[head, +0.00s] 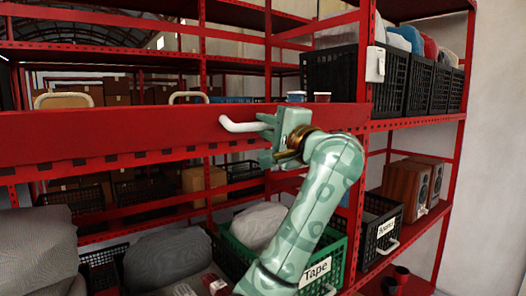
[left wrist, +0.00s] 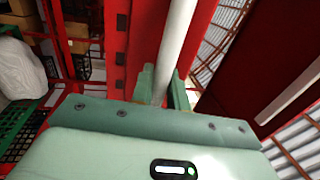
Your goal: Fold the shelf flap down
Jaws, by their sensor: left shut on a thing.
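The red shelf flap (head: 110,138) stands upright as a long panel across the front of the red rack, at mid height. A white bar handle (head: 238,127) sticks out from its face. My left gripper (head: 268,130) is at the handle's right part and shut on it. In the left wrist view the white handle (left wrist: 177,45) passes between my two green fingers (left wrist: 160,88), with the red flap (left wrist: 143,40) behind it. The handle's right end is hidden by my gripper. My right gripper is in neither view.
Below stand a green crate (head: 338,262) labelled Tape, a labelled black crate (head: 368,250) and grey bundles (head: 165,257). Wooden speakers (head: 405,187) stand at right. Black crates (head: 330,75) sit above. Small cups (head: 296,97) and two cream handles (head: 62,97) show behind the flap's top edge.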

